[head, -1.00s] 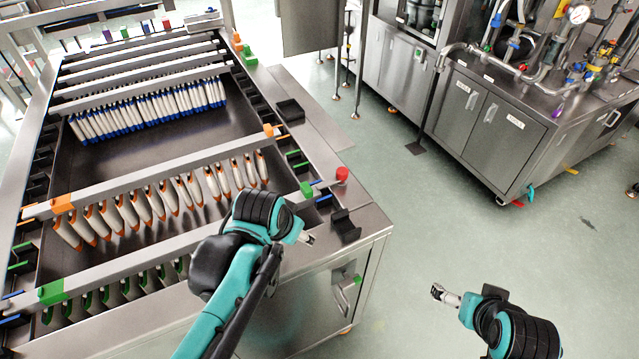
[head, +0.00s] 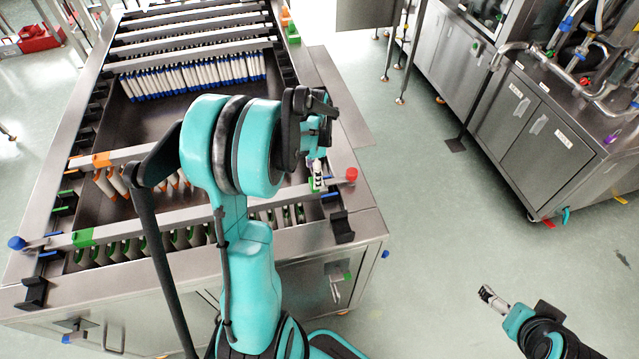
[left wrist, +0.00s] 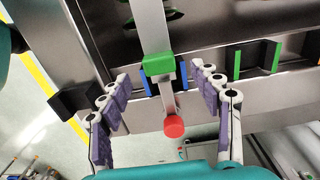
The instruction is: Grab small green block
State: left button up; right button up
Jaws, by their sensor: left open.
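The small green block (left wrist: 159,66) sits on the end part of a metal bar (left wrist: 152,30), near a red knob (left wrist: 174,127) at the bar's tip. My left gripper (left wrist: 161,78) is open, with one finger pad to each side of the bar and block. I see no contact between the fingers and the block. In the head view my left gripper (head: 317,176) is above the right end of the front bar, beside the red knob (head: 351,174), and mostly covers the green block. My right gripper (head: 487,294) is over the floor at lower right; its jaw opening is too small to judge.
The front bar's other end has a larger green block (head: 83,237) and a blue knob (head: 17,243). An orange block (head: 101,160) is on the bar behind. Black brackets (head: 342,228) line the steel frame's edge. Open floor separates it from a steel cabinet (head: 545,140).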

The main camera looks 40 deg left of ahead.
pick_arm(q)
notch_tip(320, 180, down, 6)
jog(key=shift+f+b, duration=0.15)
jog(key=shift+b, duration=0.5)
jog(key=c, duration=1.2)
